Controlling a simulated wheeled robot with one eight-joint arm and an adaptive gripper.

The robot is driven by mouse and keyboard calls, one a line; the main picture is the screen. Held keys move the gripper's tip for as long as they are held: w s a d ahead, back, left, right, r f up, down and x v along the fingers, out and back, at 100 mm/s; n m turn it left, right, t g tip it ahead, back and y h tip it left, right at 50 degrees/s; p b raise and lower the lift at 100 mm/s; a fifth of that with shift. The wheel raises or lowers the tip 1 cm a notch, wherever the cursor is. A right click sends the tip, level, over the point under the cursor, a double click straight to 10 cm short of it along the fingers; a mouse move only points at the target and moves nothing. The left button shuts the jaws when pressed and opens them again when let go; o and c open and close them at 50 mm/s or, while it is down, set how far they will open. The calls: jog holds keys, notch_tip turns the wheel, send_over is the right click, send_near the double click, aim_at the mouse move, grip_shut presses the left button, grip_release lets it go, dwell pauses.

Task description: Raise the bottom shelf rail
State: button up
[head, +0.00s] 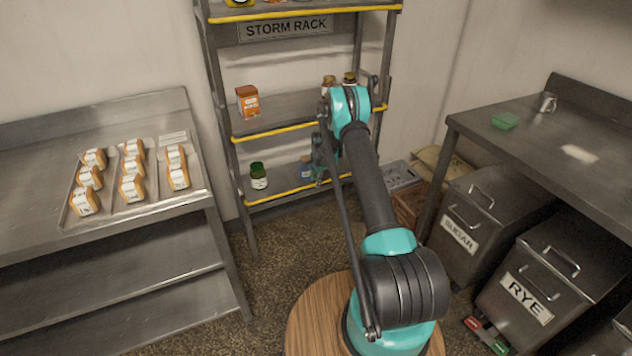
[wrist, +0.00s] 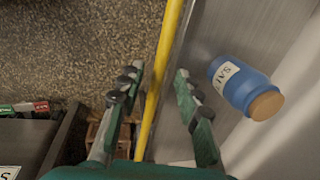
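The bottom shelf rail is a yellow bar along the front edge of the rack's lowest shelf (head: 268,197). In the wrist view the yellow rail (wrist: 158,85) runs lengthwise between my two fingers. My gripper (wrist: 160,73) is open, with one finger on each side of the rail and a gap to both. I cannot tell how deep the rail sits between the fingers. In the head view my gripper (head: 320,160) is at the right part of the bottom shelf, partly hidden by my arm.
A blue jar with a brown lid (wrist: 238,88) stands on the bottom shelf close to my right finger. A green-lidded jar (head: 258,176) stands further left. The middle shelf, with its yellow rail (head: 272,133), is above. Crates (head: 408,203) lie right of the rack.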

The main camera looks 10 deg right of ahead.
notch_tip(320, 180, up, 11)
jog(key=s, duration=0.2)
jog(key=shift+d+r, duration=0.2)
jog(key=shift+d, duration=0.15)
jog(key=shift+s, duration=0.1)
jog(key=s+d+r+n+t, duration=0.1)
jog(key=s+r+n, duration=0.3)
jog(key=s+r, duration=0.65)
jog(key=s+d+r+n, duration=0.2)
jog(key=s+r+n, duration=0.1)
jog(key=s+r, duration=0.75)
jog(key=s+d+f+n+t, duration=0.1)
jog(key=s+n, duration=0.6)
jog(key=s, duration=2.3)
jog(key=shift+s+f+h, duration=0.15)
jog(key=shift+f+h, duration=0.15)
jog(key=shift+f, duration=0.4)
